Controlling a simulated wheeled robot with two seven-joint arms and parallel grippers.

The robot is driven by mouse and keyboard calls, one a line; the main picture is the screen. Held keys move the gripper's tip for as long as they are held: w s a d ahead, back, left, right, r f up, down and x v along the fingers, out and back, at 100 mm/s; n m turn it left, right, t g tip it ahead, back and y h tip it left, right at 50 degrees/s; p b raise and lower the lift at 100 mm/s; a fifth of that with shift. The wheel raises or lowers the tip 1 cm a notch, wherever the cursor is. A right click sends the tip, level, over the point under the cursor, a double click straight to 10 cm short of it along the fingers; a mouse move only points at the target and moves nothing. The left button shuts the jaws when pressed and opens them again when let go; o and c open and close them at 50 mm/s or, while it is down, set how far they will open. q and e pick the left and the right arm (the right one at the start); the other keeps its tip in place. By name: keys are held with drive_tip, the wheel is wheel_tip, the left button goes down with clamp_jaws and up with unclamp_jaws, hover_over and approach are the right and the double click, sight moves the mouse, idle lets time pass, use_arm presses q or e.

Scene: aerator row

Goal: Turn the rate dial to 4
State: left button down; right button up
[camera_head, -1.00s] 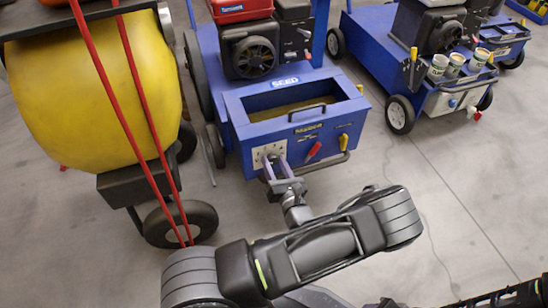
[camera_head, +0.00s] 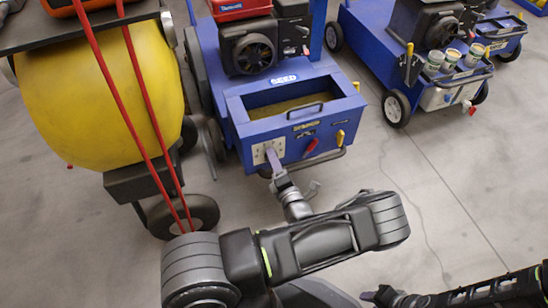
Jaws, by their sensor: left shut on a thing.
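The blue seeder (camera_head: 235,117) stands in the middle, with a pale dial plate (camera_head: 260,152) at the left of its front panel. My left gripper (camera_head: 272,158) reaches up to this plate and is shut on the rate dial, its fingers seen nearly edge-on. The fingers hide the dial, and the marks on the plate are too small to read, so the setting cannot be told. My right gripper (camera_head: 378,296) is low at the bottom edge, far from the seeder; its jaws are unclear.
A red lever (camera_head: 311,147) and a yellow handle (camera_head: 340,138) sit right of the dial on the same panel. A yellow drum machine (camera_head: 95,95) with red bars stands close on the left. Another blue machine (camera_head: 380,45) carries cans at the right. The floor between is clear.

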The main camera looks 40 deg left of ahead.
use_arm(q)
drive_tip(key=m, duration=0.3)
drive_tip(key=shift+f+m, duration=0.1)
drive_tip(key=shift+m, duration=0.3)
drive_tip(key=m, duration=0.3)
drive_tip(key=shift+m, duration=0.3)
drive_tip(key=m, duration=0.3)
drive_tip(key=shift+f+m, duration=0.15)
drive_tip(key=shift+m, duration=0.15)
drive_tip(key=m, duration=0.4)
drive_tip(key=c, duration=0.9)
unclamp_jaws()
